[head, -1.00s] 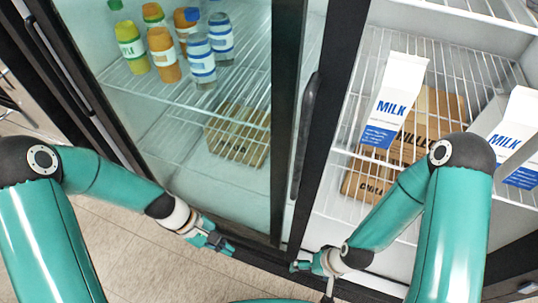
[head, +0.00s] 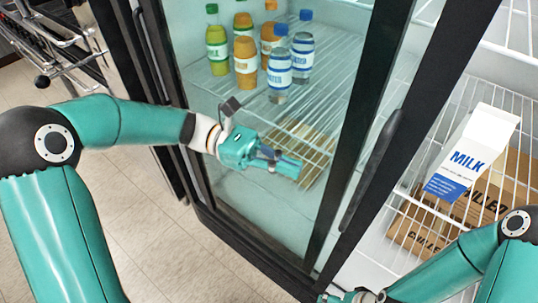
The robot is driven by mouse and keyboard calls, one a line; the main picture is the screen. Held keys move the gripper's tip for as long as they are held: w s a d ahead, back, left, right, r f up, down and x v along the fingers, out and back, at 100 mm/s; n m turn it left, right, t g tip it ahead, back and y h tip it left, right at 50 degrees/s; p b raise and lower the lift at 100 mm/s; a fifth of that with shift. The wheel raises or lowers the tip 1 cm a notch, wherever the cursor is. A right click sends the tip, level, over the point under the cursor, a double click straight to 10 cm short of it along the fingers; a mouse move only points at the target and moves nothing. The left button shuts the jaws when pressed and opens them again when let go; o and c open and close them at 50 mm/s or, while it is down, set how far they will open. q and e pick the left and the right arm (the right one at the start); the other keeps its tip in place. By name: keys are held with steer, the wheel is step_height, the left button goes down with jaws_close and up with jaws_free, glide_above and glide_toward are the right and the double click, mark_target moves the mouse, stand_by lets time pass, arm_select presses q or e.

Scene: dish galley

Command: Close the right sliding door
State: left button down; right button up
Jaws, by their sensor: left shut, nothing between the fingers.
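The right sliding door (head: 428,110) shows as a black upright frame bar near the middle of the fridge. A dark upright handle (head: 370,170) is beside this bar. The right part of the fridge looks open, with no glass visible in front of the milk. My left gripper (head: 286,164) is shut and empty, in front of the glass on the left side, left of the handle and apart from it. My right gripper (head: 338,297) is at the bottom edge, low by the fridge's front, partly cut off; its fingers are not clear.
Several bottles (head: 246,62) stand on a wire shelf behind the left glass. A milk carton (head: 467,160) and a cardboard box (head: 415,235) are on the right side. A metal rack (head: 62,55) is at the far left. The tiled floor (head: 140,225) is clear.

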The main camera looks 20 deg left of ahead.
arm_select(q)
steer(key=s+d+p, duration=0.1)
steer(key=d, duration=0.8)
steer(key=shift+s, duration=0.4)
